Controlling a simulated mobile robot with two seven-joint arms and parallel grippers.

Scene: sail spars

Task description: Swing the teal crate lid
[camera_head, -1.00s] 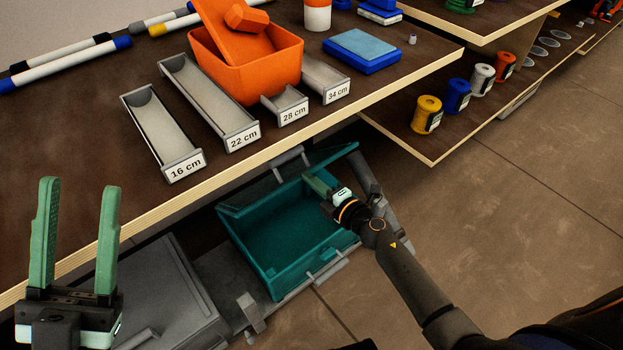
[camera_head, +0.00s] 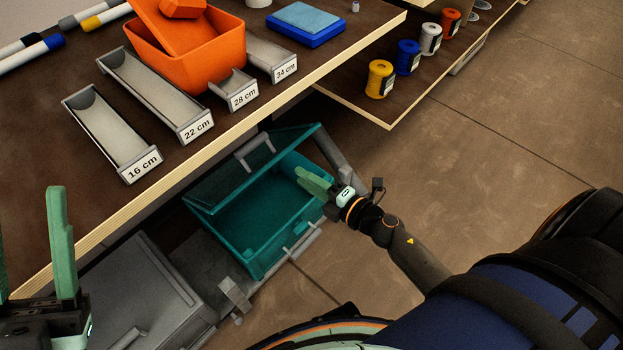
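The teal crate (camera_head: 285,243) stands under the table's front edge. Its teal lid (camera_head: 222,183) is raised at a tilt along the table side, with a grey handle (camera_head: 255,152) at its upper edge. The inside of the crate shows. My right gripper (camera_head: 302,178) is over the crate's right end, with its green fingers pointing left across the opening. Its fingers overlap in this view, and I cannot tell whether they touch the crate. My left gripper (camera_head: 32,240) is open and empty at the lower left, partly cut off by the picture edge.
The table (camera_head: 50,170) overhangs the crate and carries labelled grey trays (camera_head: 120,140), an orange bin (camera_head: 190,60) and a blue box (camera_head: 305,25). A grey case (camera_head: 140,285) stands left of the crate. Several spools stand on a shelf (camera_head: 350,90). Floor at right is clear.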

